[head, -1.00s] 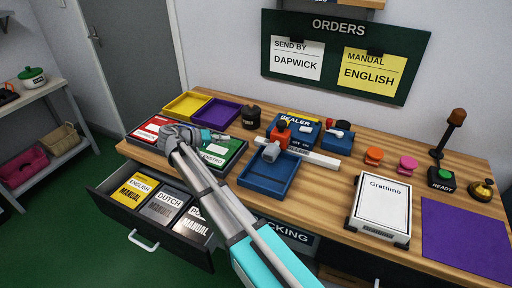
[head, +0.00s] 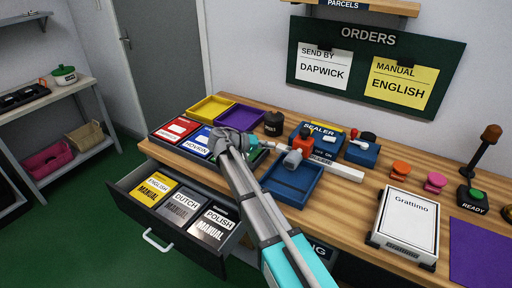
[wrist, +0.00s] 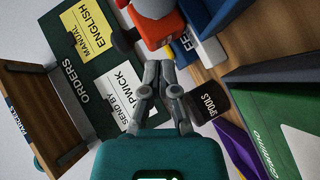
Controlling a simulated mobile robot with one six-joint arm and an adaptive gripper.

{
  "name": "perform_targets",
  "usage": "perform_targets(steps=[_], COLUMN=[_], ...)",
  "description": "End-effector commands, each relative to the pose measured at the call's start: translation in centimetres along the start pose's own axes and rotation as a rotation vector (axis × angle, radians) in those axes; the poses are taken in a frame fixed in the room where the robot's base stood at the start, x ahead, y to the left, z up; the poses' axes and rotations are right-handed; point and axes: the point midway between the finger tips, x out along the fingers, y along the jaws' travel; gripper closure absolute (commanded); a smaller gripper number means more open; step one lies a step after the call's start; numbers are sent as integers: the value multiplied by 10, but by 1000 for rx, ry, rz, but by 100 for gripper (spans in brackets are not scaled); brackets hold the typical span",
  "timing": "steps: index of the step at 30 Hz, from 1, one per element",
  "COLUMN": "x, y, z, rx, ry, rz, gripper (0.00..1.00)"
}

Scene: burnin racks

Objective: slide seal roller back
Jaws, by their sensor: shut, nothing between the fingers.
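The seal roller (head: 302,139), an orange-red block with a grey cylinder, stands at the left part of the blue sealer (head: 323,131), near the white rail. In the wrist view the roller's red body (wrist: 158,28) and grey cylinder are at the top, just beyond my fingertips. My gripper (head: 272,147) is to the left of the roller, low over the bench, its fingers pointing right. In the wrist view my gripper (wrist: 160,68) is shut and empty. I cannot tell whether the fingertips touch the roller. My arm hides part of the green tray behind it.
A black spools pot (head: 273,123) stands close behind my gripper. A blue tray (head: 293,184) lies in front of the sealer. The drawer with manuals (head: 184,207) is open below my arm. A white Grattimo box (head: 408,224) stands to the right.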

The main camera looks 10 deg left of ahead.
Motion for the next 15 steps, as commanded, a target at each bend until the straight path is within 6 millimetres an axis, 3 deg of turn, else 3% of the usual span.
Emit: perform_targets(steps=[6,15], x=[26,37], y=[-2,-1], z=[18,28], rx=[0,-1], ry=[0,1], rz=[0,0], gripper=[100,100])
